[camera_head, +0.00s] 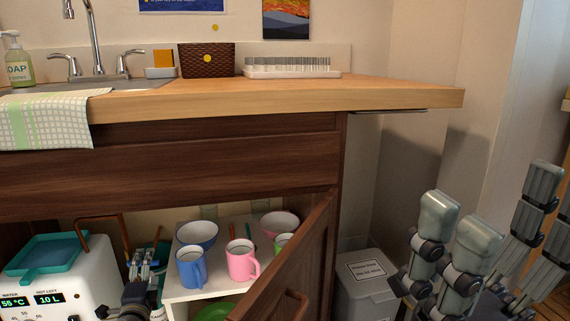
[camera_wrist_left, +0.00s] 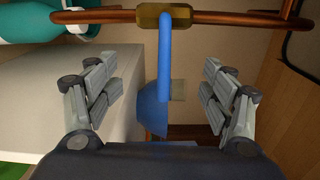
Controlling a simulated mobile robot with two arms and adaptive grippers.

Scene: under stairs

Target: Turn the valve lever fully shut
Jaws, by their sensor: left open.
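The valve has a brass body (camera_wrist_left: 165,16) on a horizontal copper pipe (camera_wrist_left: 105,17) at the top of the left wrist view. Its blue lever (camera_wrist_left: 165,58) hangs from the body, across the pipe's line. My left gripper (camera_wrist_left: 164,92) is open, with its fingers apart on either side of the lever's line and not closed on it. In the head view my left gripper (camera_head: 146,258) is inside the cabinet near the bent copper pipe (camera_head: 100,219); the lever is not clear there. My right gripper (camera_head: 497,212) is open and empty outside the cabinet, at the right.
The cabinet door (camera_head: 290,268) stands open to the right of the opening. A white shelf holds a blue mug (camera_head: 191,268), a pink mug (camera_head: 241,262) and bowls. A white boiler (camera_head: 60,290) stands left. A blue shape (camera_wrist_left: 152,117) shows behind the lever. A grey bin (camera_head: 366,292) stands right.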

